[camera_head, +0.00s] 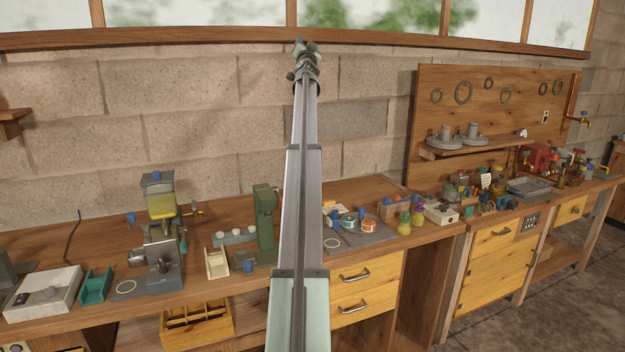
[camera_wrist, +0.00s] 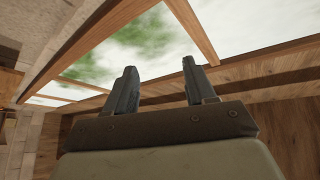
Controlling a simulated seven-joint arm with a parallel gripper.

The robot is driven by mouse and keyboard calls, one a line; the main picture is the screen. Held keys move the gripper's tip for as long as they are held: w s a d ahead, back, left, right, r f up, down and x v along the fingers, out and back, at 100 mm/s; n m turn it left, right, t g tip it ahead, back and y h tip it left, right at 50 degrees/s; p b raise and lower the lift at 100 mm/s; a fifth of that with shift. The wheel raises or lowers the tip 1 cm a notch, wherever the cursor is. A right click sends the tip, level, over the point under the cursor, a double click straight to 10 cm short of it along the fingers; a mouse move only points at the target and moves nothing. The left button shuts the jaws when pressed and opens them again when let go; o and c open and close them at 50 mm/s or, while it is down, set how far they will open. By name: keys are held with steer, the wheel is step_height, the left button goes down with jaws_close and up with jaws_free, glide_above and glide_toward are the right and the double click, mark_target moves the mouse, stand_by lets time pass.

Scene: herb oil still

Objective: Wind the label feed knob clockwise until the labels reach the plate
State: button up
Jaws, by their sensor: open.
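My gripper (camera_head: 304,50) is raised high at the end of my extended arm, in front of the block wall and near the window sill, well above the bench. In the wrist view its two dark fingers (camera_wrist: 159,82) stand apart with nothing between them. On the bench, a green upright machine (camera_head: 265,225) stands left of my arm, with a small blue part (camera_head: 249,266) at its foot. Right of my arm are an orange-topped roll (camera_head: 368,221) and a teal roll (camera_head: 348,226). I cannot tell which part is the label feed knob or plate; my arm hides some of the bench.
A grey machine with a yellow vessel (camera_head: 161,206) stands left on the wooden bench (camera_head: 110,240). A teal tray (camera_head: 95,286) and a pale box (camera_head: 43,293) are further left. Yellow-green bottles (camera_head: 404,223) stand right. A pegboard (camera_head: 490,100) rises behind the right bench. The wrist view shows window frames and sky.

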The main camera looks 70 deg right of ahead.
steer(key=w+f+n+g+y, duration=0.1)
steer(key=w+f+n+y, duration=0.2)
steer(key=f+n+y, duration=0.75)
steer(key=w+f+n+y, duration=0.25)
steer(key=f+n, duration=0.25)
steer(key=f, duration=1.2)
steer(key=s+a+f+n+g+y, duration=0.4)
steer(key=s+a+f, duration=0.15)
steer(key=f, duration=0.45)
steer(key=s+a+f+n+g+y, duration=0.45)
steer(key=s+f, duration=0.25)
steer(key=f, duration=0.4)
steer(key=shift+h, duration=0.25)
steer(key=f, duration=1.3)
steer(key=shift+w+d+f, duration=0.15)
steer(key=shift+w+d, duration=0.1)
steer(key=shift+d, duration=0.05)
jaws_close()
